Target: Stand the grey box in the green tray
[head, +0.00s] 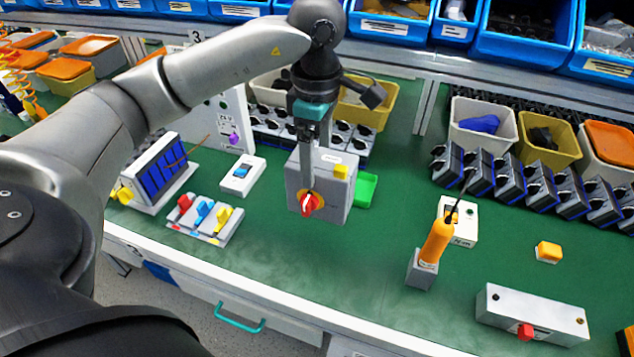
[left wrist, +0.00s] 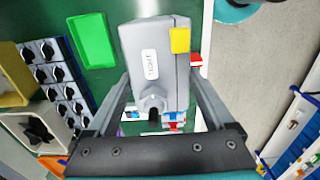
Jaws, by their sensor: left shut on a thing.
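The grey box (head: 338,190) has a red knob on a yellow plate on its front and a small yellow block on top. My left gripper (head: 308,178) reaches down over it from above and is shut on it. In the left wrist view the grey box (left wrist: 152,62) sits between the two fingers, with a white label and the yellow block showing. The green tray (head: 367,187) lies on the bench just behind and right of the box, partly hidden by it. The tray also shows empty in the left wrist view (left wrist: 92,38), apart from the box. My right gripper is not in view.
A white switch box (head: 242,175) and a board of coloured levers (head: 204,218) stand left. An orange screwdriver in a grey holder (head: 422,268) stands right. Black rotary switches (head: 355,137) and bins line the back.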

